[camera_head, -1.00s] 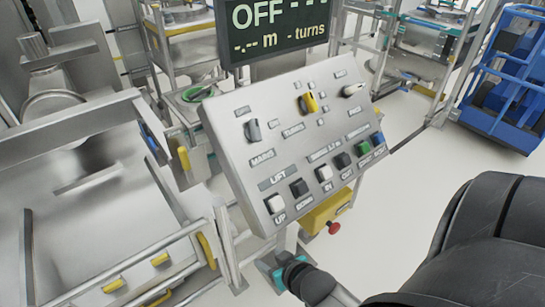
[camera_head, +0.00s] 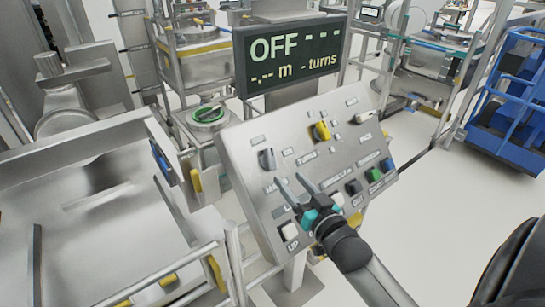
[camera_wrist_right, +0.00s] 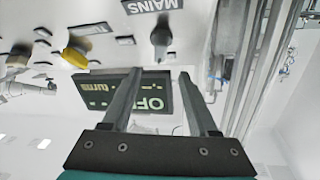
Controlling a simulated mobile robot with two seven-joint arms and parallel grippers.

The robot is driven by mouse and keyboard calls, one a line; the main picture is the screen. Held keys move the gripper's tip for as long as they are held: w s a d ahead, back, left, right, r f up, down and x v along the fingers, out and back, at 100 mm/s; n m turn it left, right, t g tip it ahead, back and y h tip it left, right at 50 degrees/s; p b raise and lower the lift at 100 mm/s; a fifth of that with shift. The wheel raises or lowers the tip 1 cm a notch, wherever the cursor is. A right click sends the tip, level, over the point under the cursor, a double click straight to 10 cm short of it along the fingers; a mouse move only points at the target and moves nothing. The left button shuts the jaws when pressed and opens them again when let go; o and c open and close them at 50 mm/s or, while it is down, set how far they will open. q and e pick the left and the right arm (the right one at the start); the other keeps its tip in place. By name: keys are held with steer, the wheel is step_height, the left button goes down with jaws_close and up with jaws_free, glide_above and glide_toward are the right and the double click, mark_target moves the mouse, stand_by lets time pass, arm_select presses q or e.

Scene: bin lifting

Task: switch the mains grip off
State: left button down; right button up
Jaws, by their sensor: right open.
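The mains grip (camera_head: 266,158) is a dark grey rotary knob at the upper left of the tilted silver control panel (camera_head: 240,150). It also shows near the top of the right wrist view (camera_wrist_right: 161,36), beside the MAINS label. My right gripper (camera_head: 291,179) is open and empty in front of the panel, its fingers pointing up just below and right of the grip. In the right wrist view the fingertips (camera_wrist_right: 160,76) stand apart from the grip. The gripper hides part of the MAINS and LIFT labels. My left gripper is out of view.
The display (camera_head: 292,55) behind the panel reads OFF with dashes. A yellow knob (camera_head: 319,131) and a pale knob (camera_head: 366,117) sit on the panel, with a row of push buttons (camera_head: 375,174) along its lower edge. A metal bin rig stands left; a blue cart (camera_head: 510,90) stands right.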

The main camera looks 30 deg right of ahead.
mark_target(273, 158)
steer(key=w, duration=0.7)
steer(key=w+d, duration=0.1)
steer(key=w, duration=0.2)
steer(key=shift+w, duration=0.3)
jaws_close()
